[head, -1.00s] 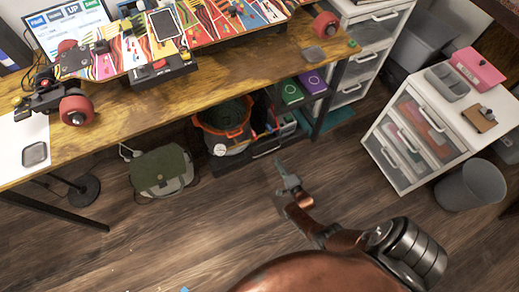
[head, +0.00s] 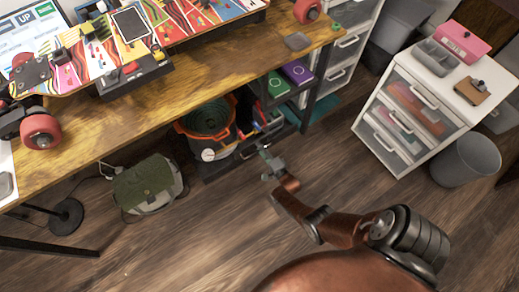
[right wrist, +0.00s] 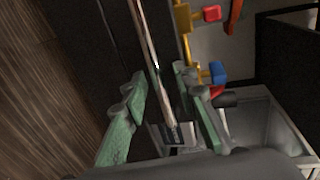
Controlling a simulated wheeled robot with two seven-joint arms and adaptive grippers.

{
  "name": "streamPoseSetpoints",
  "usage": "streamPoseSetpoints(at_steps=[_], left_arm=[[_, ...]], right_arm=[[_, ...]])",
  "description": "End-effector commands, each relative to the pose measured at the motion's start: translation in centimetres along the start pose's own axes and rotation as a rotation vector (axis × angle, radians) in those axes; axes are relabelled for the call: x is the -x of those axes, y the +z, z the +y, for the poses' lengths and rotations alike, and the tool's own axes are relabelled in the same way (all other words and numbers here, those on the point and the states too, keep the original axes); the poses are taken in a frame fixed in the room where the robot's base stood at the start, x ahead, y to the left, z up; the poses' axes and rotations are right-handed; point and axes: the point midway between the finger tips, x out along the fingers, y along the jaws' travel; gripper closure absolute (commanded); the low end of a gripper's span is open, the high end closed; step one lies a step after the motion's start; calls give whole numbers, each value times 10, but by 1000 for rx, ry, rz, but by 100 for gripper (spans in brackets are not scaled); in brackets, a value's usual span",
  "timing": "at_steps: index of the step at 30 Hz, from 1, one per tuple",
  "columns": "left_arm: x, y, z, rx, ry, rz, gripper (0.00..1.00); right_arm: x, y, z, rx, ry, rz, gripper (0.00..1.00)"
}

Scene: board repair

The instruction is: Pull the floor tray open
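The floor tray (head: 218,168) is a low black tray on the floor under the desk, holding an orange-rimmed bucket and several small items. My right gripper (head: 269,158) is at the right part of its front. In the right wrist view my right gripper (right wrist: 160,76) has its two green fingers apart. A thin shiny bar (right wrist: 150,48), seemingly the tray's handle, runs between them along the dark front. I cannot tell whether either finger touches it. My left gripper is not in view.
The orange-rimmed bucket (head: 182,128) stands in the tray's left part. A green bag (head: 148,187) lies on the floor to the left. A white drawer unit (head: 395,130) and a grey bin (head: 465,160) stand to the right. Floor before the tray is clear.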

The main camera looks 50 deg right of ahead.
Motion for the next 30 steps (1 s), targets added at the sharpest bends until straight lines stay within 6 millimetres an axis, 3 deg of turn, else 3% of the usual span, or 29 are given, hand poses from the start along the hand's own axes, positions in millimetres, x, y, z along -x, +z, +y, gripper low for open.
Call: streamPoseSetpoints(at_steps=[5, 17, 30], left_arm=[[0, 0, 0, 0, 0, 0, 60], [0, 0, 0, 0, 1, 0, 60], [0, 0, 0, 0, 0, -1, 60]], right_arm=[[0, 0, -1, 0, 0, 0, 73], [0, 0, 0, 1, 0, 0, 100], [0, 0, 0, 1, 0, 0, 100]])
